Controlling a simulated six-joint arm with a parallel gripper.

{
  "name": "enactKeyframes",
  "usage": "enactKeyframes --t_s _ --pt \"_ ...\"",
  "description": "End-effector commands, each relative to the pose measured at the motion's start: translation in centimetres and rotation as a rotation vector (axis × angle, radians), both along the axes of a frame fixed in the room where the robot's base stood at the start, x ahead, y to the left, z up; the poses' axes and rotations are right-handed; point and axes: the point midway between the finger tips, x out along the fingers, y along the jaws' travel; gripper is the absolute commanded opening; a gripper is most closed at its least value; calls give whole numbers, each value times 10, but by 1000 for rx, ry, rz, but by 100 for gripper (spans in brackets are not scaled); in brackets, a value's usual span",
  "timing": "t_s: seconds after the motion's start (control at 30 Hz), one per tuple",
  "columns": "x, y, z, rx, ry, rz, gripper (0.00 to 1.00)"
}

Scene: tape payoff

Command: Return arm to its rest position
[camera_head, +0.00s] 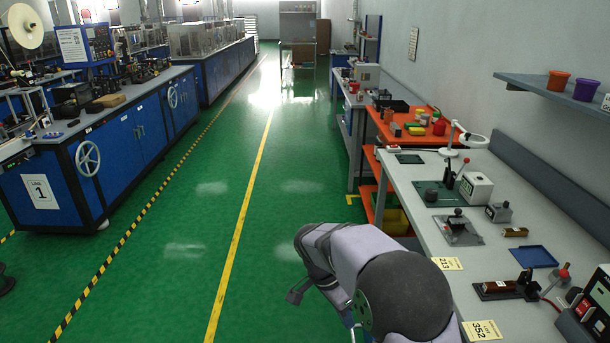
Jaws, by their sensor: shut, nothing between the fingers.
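My arm shows at the bottom centre of the head view, with a large dark round joint cap and pale grey links. It is folded over the green aisle floor, left of the workbench. My gripper (296,292) shows as a small dark end part below the pale wrist link, partly hidden by my arm. It is shut and empty, over the floor and apart from any object.
The workbench (408,181) on the right bears small fixtures, a blue tray (533,257), a magnifier lamp (472,140) and a brown block (515,232). Blue machine cabinets (120,145) line the left. The green floor (310,150) between is clear. A shelf (545,84) hangs right.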

Motion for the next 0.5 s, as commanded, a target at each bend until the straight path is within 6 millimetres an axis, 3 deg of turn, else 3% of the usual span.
enactKeyframes --t_s 0.13,0.27,0.5 --pt "0 10 -9 30 88 318 0" --pt "-19 15 -29 62 197 595 0" --pt "-88 20 -65 167 392 1084 0"
